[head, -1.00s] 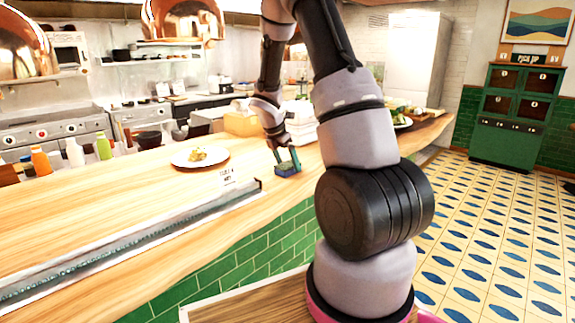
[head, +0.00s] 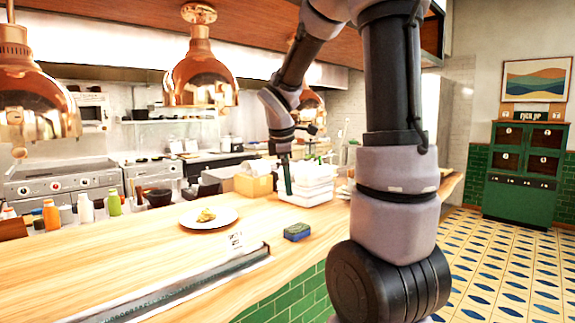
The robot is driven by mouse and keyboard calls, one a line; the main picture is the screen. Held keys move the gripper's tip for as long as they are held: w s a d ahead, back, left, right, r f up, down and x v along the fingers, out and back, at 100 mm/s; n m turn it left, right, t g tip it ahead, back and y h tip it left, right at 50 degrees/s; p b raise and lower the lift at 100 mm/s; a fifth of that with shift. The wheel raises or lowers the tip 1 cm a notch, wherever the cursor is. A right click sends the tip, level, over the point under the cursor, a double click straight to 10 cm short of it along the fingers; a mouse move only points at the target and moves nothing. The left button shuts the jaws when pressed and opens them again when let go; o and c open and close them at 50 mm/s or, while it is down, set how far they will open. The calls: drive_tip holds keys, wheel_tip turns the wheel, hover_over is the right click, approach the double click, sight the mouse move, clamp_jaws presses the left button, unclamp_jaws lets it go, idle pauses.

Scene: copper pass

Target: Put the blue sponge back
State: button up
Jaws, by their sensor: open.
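The blue sponge (head: 297,232) lies on the wooden counter (head: 140,253), near its front edge, with a darker green top. My gripper (head: 287,187) is open and empty, raised above and a little left of the sponge, apart from it. Its fingers are seen nearly edge-on, so the gap between them is hard to make out. My arm hides part of the counter at the right.
A plate of food (head: 208,217) and a small card (head: 236,241) are left of the sponge. White containers (head: 308,185) and a tan box (head: 253,184) stand behind it. Copper lamps (head: 200,80) hang above.

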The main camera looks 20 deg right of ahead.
drive_tip(key=s+a+r+m+t+y, duration=0.2)
drive_tip(key=s+a+r+m, duration=0.2)
drive_tip(key=s+m, duration=0.5)
drive_tip(key=s+a+r+m+t+y, duration=0.2)
drive_tip(key=s+a+r+m, duration=0.2)
drive_tip(key=s+m, duration=0.4)
drive_tip(key=shift+s+r+m+y, duration=0.3)
drive_tip(key=shift+s+r+m, duration=0.15)
drive_tip(key=shift+r, duration=0.25)
